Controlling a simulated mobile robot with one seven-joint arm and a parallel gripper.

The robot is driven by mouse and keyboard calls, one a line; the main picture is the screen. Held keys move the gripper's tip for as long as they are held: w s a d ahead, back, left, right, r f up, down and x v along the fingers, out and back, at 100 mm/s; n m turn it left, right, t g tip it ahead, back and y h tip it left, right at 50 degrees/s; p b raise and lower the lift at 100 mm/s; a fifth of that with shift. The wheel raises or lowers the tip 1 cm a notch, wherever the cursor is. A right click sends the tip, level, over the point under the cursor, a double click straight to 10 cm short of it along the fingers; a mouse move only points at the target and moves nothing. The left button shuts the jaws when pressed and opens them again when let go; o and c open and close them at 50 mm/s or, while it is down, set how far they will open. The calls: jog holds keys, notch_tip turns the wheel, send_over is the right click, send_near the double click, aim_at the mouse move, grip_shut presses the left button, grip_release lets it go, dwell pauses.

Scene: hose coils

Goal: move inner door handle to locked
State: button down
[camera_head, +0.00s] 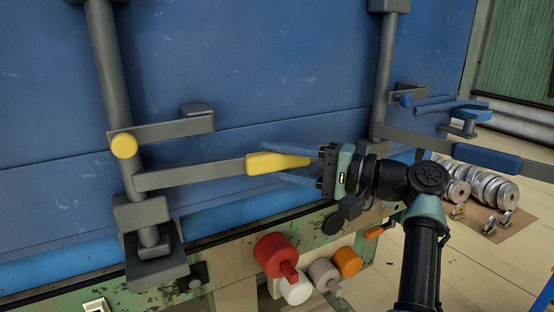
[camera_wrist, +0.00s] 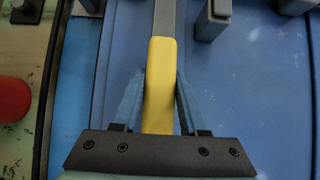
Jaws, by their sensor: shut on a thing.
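The inner door handle is a grey lever (camera_head: 195,176) with a yellow grip (camera_head: 262,164), fixed to a grey vertical rod (camera_head: 113,80) on the blue door. The lever lies nearly level across the door, pointing right. My gripper (camera_head: 270,162) comes in from the right, shut on the yellow grip, with one blue finger above it and one below. In the wrist view the yellow grip (camera_wrist: 160,85) runs between both fingers toward the palm, and the grey lever (camera_wrist: 166,17) extends beyond it. A grey bracket with a yellow round end (camera_head: 124,146) sits just above the lever.
A second rod (camera_head: 386,70) at right carries a lever with a blue grip (camera_head: 487,158). Below are a red knob (camera_head: 275,255), a white knob (camera_head: 296,289) and an orange knob (camera_head: 347,262). Metal discs (camera_head: 492,188) lie on the floor at right.

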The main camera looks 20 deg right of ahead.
jog(key=shift+c, duration=2.2)
grip_release()
jog(key=b+v, duration=0.3)
jog(key=v, duration=1)
jog(key=shift+b, duration=0.35)
jog(key=shift+c, duration=0.3)
